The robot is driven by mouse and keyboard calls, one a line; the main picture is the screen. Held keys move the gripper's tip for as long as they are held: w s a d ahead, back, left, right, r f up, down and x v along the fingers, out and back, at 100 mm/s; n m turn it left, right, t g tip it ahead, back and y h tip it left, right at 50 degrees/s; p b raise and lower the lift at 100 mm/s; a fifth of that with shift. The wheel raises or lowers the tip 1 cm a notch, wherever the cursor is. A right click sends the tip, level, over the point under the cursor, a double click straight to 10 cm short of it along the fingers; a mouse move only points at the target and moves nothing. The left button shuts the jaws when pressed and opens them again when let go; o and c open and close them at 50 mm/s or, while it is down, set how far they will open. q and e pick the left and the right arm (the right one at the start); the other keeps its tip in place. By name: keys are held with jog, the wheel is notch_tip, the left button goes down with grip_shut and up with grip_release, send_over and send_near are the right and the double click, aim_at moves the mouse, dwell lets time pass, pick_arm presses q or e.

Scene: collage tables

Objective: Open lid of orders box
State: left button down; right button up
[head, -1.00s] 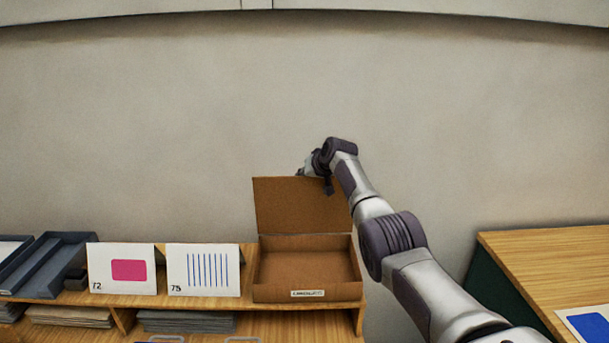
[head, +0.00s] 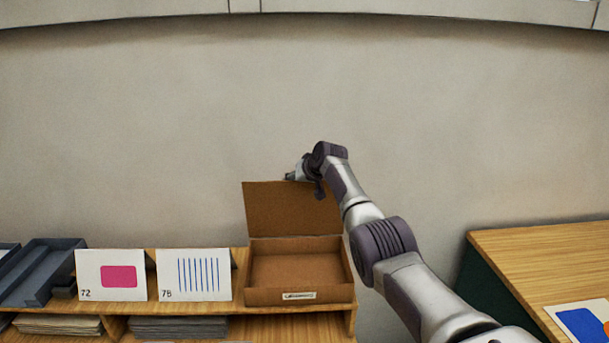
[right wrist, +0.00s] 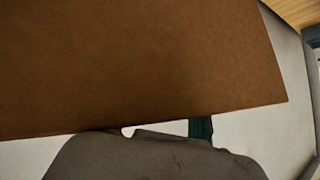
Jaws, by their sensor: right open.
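The orders box (head: 298,296) is a brown box with a small label on its front, standing on the wooden shelf unit. Its lid (head: 285,212) stands raised at the back, about upright, and the inside looks empty. My right gripper (head: 291,176) is at the top edge of the lid, partly hidden behind its own wrist; it is open. In the right wrist view the lid's brown face (right wrist: 150,65) fills the upper part, with a grey part of my gripper below it. I cannot tell whether they touch. My left gripper is not in view.
Two cards, one with a pink shape (head: 118,275) and one with blue stripes (head: 195,275), stand left of the box. Grey trays (head: 42,268) are further left. A wooden table (head: 545,255) is at the right. The wall is close behind.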

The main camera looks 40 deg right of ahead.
jog(key=v, duration=1.2)
dwell(0.5)
